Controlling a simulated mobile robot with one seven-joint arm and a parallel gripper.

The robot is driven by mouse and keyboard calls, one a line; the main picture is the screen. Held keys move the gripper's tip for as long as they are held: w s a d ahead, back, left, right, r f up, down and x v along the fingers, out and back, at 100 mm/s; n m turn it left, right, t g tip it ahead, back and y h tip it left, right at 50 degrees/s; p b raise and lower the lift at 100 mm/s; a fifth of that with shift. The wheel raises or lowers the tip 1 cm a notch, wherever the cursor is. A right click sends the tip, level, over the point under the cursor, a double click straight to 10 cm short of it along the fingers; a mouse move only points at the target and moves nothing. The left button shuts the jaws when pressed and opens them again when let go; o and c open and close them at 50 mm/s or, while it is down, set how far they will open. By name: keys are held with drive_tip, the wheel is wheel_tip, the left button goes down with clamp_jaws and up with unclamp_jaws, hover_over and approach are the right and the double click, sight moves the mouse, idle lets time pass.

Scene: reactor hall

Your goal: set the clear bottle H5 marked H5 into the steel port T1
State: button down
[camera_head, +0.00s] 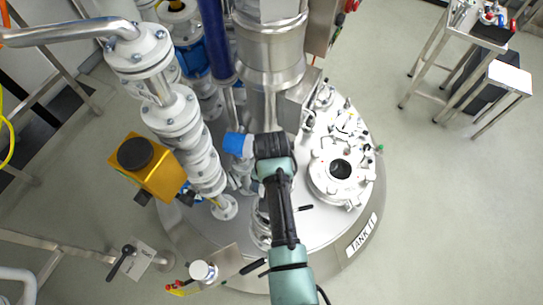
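The steel port with a round dark opening (340,169) is on the right side of the tank top. No T1 mark is readable on it. I cannot make out a clear bottle marked H5 anywhere in this view. My arm reaches up from the bottom middle over the tank, and its end with my gripper (240,146) is left of the port and apart from it. The fingers cannot be made out, so I cannot see whether they hold anything.
A white-topped fitting (203,271) is at the front left. A small steel table (480,30) stands upper right.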

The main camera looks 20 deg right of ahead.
drive_tip(key=shift+f, duration=0.4)
idle(0.5)
drive_tip(key=shift+f+b, duration=1.1)
drive_tip(key=shift+f, duration=0.9)
idle(1.8)
drive_tip(key=shift+c, duration=0.8)
unclamp_jaws()
drive_tip(key=shift+o, duration=0.8)
wheel_tip(320, 180, up, 13)
drive_tip(key=shift+r+b, duration=0.1)
drive_tip(key=shift+b, duration=0.6)
